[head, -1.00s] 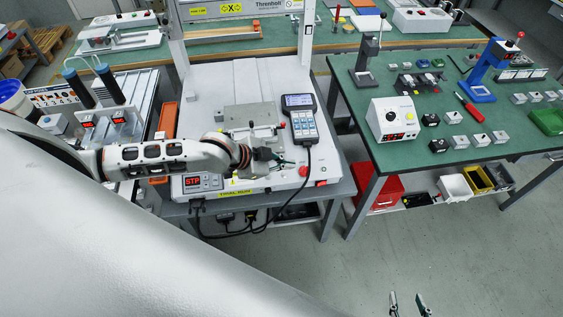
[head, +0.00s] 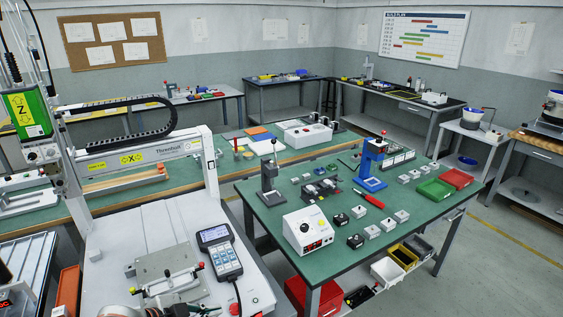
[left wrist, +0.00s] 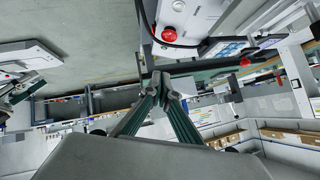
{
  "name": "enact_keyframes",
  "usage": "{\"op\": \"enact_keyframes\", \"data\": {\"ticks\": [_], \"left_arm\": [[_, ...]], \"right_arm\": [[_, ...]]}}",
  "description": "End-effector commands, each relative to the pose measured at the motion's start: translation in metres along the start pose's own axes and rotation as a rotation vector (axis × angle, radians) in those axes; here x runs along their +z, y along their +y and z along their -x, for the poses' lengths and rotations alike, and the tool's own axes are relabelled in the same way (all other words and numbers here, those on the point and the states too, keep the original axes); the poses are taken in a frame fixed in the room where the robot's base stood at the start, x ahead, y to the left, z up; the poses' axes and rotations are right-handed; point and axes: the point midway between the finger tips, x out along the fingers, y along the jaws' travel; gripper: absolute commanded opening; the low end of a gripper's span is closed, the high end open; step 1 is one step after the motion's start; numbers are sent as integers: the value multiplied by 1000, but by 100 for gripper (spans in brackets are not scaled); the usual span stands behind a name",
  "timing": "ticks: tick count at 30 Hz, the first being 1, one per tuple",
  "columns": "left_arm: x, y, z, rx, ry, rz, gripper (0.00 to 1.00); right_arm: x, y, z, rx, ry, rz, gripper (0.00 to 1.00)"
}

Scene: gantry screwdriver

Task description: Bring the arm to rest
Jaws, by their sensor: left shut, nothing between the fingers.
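My left gripper (head: 190,309) is at the bottom edge of the head view, partly cut off, just in front of the grey fixture plate (head: 168,273) on the gantry's white bed (head: 150,220). In the left wrist view its two green fingers meet at the tips (left wrist: 161,77), shut with nothing between them. The handheld pendant (head: 220,255) lies on the bed to the right of the gripper. It also shows in the left wrist view (left wrist: 226,46), apart from the fingertips. My right gripper is not in view.
A red emergency button (head: 234,309) is on the bed near the gripper. The gantry frame (head: 209,165) rises behind. To the right, the green bench (head: 290,258) carries a white control box (head: 307,232) and a blue press (head: 372,165). Grey floor (head: 480,265) is clear at right.

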Motion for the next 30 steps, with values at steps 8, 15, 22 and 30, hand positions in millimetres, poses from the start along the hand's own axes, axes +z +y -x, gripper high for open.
{"op": "enact_keyframes", "data": {"ticks": [8, 15, 22, 30], "left_arm": [[-18, 68, -29, -57, 129, 192, 0], [28, 111, -26, -195, 105, 408, 0], [103, 156, 0, -314, -19, 552, 0], [133, 174, 15, -355, -79, 587, 0]], "right_arm": [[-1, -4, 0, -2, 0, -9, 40], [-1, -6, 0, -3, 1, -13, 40], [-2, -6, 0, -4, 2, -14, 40], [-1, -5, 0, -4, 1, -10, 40]]}}
